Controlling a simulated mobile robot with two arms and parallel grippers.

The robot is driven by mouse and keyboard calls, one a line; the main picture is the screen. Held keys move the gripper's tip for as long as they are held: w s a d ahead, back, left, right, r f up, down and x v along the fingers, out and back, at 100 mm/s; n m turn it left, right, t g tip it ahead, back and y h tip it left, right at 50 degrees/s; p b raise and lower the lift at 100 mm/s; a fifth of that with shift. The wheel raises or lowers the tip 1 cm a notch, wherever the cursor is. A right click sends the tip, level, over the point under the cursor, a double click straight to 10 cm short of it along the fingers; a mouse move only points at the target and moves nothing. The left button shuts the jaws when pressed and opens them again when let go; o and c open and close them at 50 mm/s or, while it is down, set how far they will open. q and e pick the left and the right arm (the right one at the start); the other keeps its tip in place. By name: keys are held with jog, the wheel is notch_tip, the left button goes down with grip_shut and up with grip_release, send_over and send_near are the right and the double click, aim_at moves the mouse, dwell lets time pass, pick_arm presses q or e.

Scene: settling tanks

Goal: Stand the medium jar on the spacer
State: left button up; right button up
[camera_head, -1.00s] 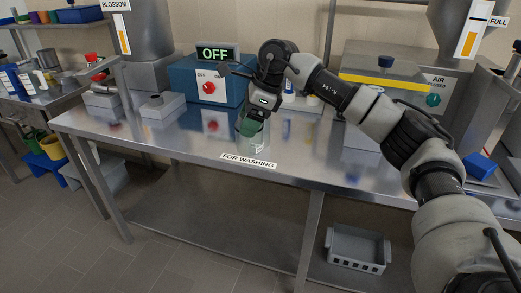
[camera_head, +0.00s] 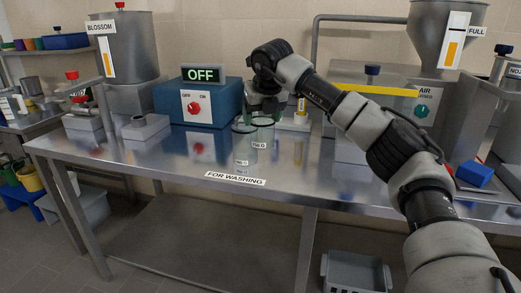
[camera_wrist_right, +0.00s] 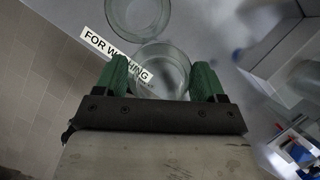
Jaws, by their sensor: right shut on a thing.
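Two clear glass jars stand close together on the steel bench above the FOR WASHING label. My right gripper (camera_head: 264,118) is at the top of the rear jar (camera_head: 262,140), which bears a small label. In the right wrist view the green fingers (camera_wrist_right: 164,78) are shut on this jar (camera_wrist_right: 161,66), one on each side of its rim. The front jar (camera_head: 245,155) is free and also shows in the right wrist view (camera_wrist_right: 138,18). I cannot tell by size which jar is the medium one. I cannot make out the spacer for certain. My left gripper is not in view.
A blue switch box (camera_head: 213,108) under an OFF display stands behind left. A grey block with a round fitting (camera_head: 146,128) is at left. An air unit (camera_head: 375,125) with a yellow bar and a blue block (camera_head: 474,174) are at right. The bench's left front is clear.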

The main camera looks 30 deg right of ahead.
aim_at(261, 143)
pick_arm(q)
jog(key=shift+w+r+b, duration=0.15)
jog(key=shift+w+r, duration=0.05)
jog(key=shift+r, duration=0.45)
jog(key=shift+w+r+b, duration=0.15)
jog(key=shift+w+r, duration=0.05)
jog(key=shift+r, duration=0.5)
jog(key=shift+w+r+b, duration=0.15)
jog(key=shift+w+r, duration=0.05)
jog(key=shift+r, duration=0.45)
pick_arm(e)
jog(key=shift+a+f, duration=0.1)
jog(key=shift+f, duration=3.85)
jog(key=shift+f, duration=0.15)
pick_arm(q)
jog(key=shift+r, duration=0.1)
pick_arm(e)
jog(key=o, duration=1)
